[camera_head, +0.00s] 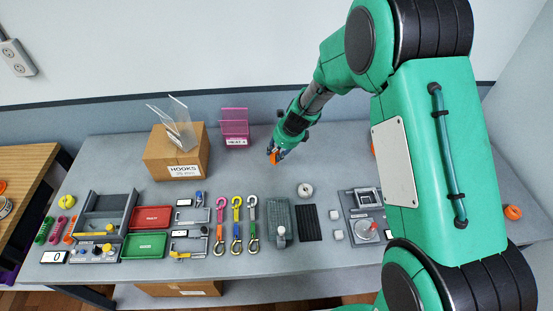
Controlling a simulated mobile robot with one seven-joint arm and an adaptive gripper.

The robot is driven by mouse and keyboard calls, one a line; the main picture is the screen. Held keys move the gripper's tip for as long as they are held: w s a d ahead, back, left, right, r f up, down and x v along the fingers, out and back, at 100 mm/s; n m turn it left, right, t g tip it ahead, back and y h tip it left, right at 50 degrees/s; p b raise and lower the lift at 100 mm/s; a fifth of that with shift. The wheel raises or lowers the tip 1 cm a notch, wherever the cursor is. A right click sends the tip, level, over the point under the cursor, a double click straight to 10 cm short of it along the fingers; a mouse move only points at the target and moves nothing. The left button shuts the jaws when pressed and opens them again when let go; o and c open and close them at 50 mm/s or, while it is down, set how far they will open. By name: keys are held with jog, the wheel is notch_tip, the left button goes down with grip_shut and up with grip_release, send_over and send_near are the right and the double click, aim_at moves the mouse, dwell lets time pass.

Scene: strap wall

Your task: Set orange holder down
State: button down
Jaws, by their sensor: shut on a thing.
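In the head view my gripper (275,152) hangs over the back middle of the grey table, to the right of the pink holder (234,127). It is shut on a small orange thing, the orange holder (273,157), of which only a little shows at the fingertips. My fingers hide the rest of it. I cannot tell whether the orange holder touches the table.
A cardboard box (176,153) labelled HOOKS stands left of the pink holder. Trays, colored straps with hooks and a white roll (305,190) lie along the front of the table (330,262). The surface around my gripper looks clear.

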jog(key=shift+f+b, duration=0.6)
jog(key=shift+f, duration=1.25)
jog(key=shift+f, duration=0.1)
jog(key=c, duration=1.3)
grip_release()
jog(key=shift+c, duration=0.2)
jog(key=p+v, duration=0.3)
jog(key=v, duration=0.9)
